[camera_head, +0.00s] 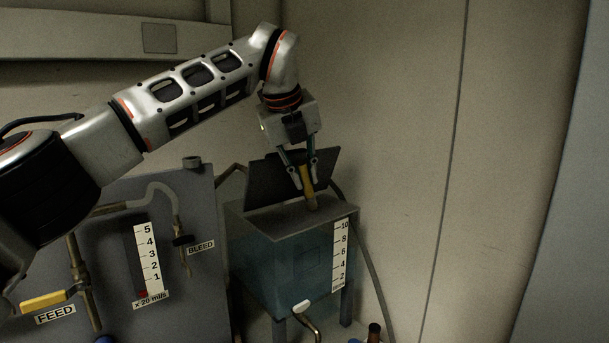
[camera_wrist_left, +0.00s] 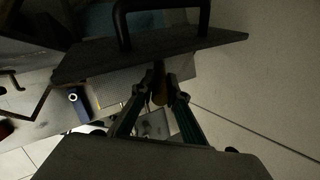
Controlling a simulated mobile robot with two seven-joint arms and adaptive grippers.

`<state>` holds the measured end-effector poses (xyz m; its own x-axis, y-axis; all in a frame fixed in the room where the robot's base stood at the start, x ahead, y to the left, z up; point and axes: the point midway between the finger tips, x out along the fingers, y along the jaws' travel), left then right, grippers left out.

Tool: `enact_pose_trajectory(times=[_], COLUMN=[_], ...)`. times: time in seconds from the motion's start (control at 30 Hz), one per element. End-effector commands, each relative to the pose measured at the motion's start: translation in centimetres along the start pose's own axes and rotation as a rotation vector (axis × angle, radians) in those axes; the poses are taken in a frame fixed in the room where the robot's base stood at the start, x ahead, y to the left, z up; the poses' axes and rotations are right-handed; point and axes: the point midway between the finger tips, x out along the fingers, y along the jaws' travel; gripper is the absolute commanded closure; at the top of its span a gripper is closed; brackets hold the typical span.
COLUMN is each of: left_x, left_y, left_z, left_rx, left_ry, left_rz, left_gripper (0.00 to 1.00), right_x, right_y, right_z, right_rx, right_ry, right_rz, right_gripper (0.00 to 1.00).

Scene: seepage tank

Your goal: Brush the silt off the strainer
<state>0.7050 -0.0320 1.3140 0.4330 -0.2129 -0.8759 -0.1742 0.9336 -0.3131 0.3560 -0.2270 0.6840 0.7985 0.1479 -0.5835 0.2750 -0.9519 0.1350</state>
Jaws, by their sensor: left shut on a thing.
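My left gripper (camera_head: 302,176) points down over the tank (camera_head: 280,262) and is shut on a brush with a yellow-brown handle (camera_head: 309,188). The brush's lower end is at the tank's open top, by a flat grey-brown surface (camera_head: 272,219) that seems to be the strainer. I cannot tell whether the bristles touch it, or how much silt lies there. In the left wrist view the fingers (camera_wrist_left: 160,98) hold the brush (camera_wrist_left: 159,85) close to a finely ribbed, pale surface (camera_wrist_left: 112,88), probably the strainer. My right gripper is not in view.
A dark lid (camera_head: 270,178) stands tilted open behind the gripper; its handle (camera_wrist_left: 205,22) shows in the left wrist view. A panel with a yellow FEED valve (camera_head: 43,300) and BLEED valve (camera_head: 183,240) is at left. A tap (camera_head: 301,307) juts from the tank's front. The right wall is bare.

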Motion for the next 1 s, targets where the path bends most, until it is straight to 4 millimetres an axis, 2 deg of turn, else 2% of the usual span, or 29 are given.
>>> enact_pose_trajectory(times=[0.53, 1.0], left_x=[0.8, 1.0], left_y=[-1.7, -1.6], left_z=[0.6, 0.6], left_rx=[0.001, 0.0], left_ry=[0.0, 0.0], left_rz=[0.0, 0.0], left_gripper=[1.0, 1.0], right_x=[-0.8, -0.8], right_y=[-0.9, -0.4], right_z=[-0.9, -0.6], right_rx=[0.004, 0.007], right_ry=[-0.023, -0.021], right_rz=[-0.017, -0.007], right_gripper=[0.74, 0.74])
